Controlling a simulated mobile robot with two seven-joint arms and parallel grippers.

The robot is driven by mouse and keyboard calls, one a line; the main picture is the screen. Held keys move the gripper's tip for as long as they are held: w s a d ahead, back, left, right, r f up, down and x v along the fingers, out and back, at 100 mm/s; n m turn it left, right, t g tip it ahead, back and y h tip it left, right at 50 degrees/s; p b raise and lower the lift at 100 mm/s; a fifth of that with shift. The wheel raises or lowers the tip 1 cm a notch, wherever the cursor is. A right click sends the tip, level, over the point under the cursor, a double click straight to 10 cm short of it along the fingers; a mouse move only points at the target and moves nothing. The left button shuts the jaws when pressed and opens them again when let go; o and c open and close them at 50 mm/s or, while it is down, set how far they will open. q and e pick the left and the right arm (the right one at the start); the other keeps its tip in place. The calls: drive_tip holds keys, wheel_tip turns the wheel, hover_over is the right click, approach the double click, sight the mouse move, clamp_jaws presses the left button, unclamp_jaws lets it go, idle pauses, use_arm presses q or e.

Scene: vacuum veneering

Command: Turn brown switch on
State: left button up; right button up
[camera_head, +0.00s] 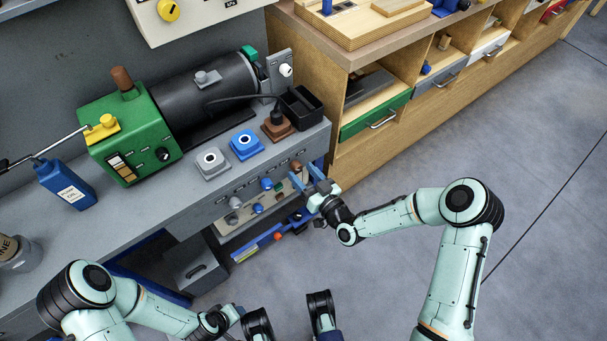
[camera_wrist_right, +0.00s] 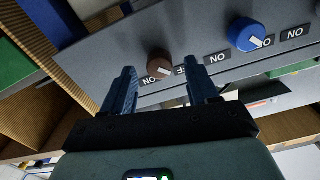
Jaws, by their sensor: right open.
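The brown switch (camera_wrist_right: 159,64) is a round knob on the grey front panel (camera_wrist_right: 120,55). Its white pointer is turned toward the lower right, on the side of a label partly hidden by a finger; an ON label (camera_wrist_right: 150,80) sits at its lower left. In the head view the brown switch (camera_head: 296,165) is at the right end of the knob row. My right gripper (camera_wrist_right: 162,74) is open, its blue fingers on either side of the knob in the picture; contact cannot be told. It also shows in the head view (camera_head: 305,178). My left gripper (camera_head: 236,312) is low in the head view, its jaws unclear.
A blue knob (camera_wrist_right: 246,34) is beside the brown one, with more knobs (camera_head: 232,218) along the panel. Blue, grey and brown socket blocks (camera_head: 246,145) stand on the bench above, near a green and black machine (camera_head: 125,132). A wooden cabinet (camera_head: 335,150) adjoins at the right.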

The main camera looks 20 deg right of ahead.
drive_tip(key=shift+w, duration=0.15)
drive_tip(key=c, duration=1)
drive_tip(key=shift+c, duration=0.2)
